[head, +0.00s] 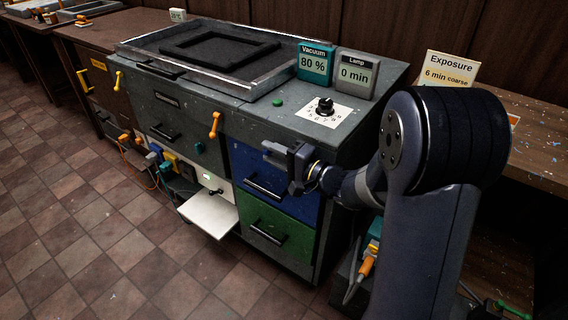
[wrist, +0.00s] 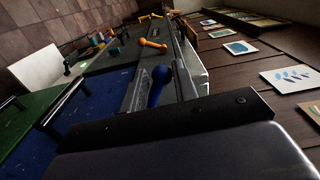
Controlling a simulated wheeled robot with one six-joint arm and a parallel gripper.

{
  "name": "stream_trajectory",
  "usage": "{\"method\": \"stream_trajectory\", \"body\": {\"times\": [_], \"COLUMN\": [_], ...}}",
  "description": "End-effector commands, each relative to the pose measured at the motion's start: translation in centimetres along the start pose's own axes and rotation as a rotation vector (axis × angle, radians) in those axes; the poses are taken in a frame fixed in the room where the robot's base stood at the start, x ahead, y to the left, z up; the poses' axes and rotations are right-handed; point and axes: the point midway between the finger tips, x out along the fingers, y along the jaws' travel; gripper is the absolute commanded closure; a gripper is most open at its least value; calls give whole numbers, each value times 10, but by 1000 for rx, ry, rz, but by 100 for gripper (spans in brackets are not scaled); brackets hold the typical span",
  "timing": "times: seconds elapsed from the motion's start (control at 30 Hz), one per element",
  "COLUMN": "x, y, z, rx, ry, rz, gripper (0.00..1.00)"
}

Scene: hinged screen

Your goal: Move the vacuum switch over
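My gripper (head: 276,152) is in front of the grey cabinet (head: 350,152), near its top right, above the blue drawer. In the wrist view my gripper (wrist: 160,88) looks open, its fingers either side of a blue lever (wrist: 160,76). Whether they touch it I cannot tell. The blue lever is hidden in the head view. An orange lever (head: 214,125) is on the cabinet front further left; it also shows in the wrist view (wrist: 153,44). The Vacuum display (head: 315,64) on top reads 80 %. No label shows on the levers.
A Lamp display (head: 356,75) reads 0 min, beside a black dial (head: 325,107). A blue drawer (head: 275,183) and a green drawer (head: 278,232) have protruding handles. A white shelf (head: 208,213) sticks out low at left. The tiled floor (head: 90,250) in front is clear.

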Motion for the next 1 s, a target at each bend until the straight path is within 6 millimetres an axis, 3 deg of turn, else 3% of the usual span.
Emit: {"method": "stream_trajectory", "body": {"times": [0.2,1.0], "x": [-1,-1], "y": [-2,16], "z": [-1,7], "rx": [0,2], "ry": [1,2], "rz": [-1,2], "gripper": [88,91]}}
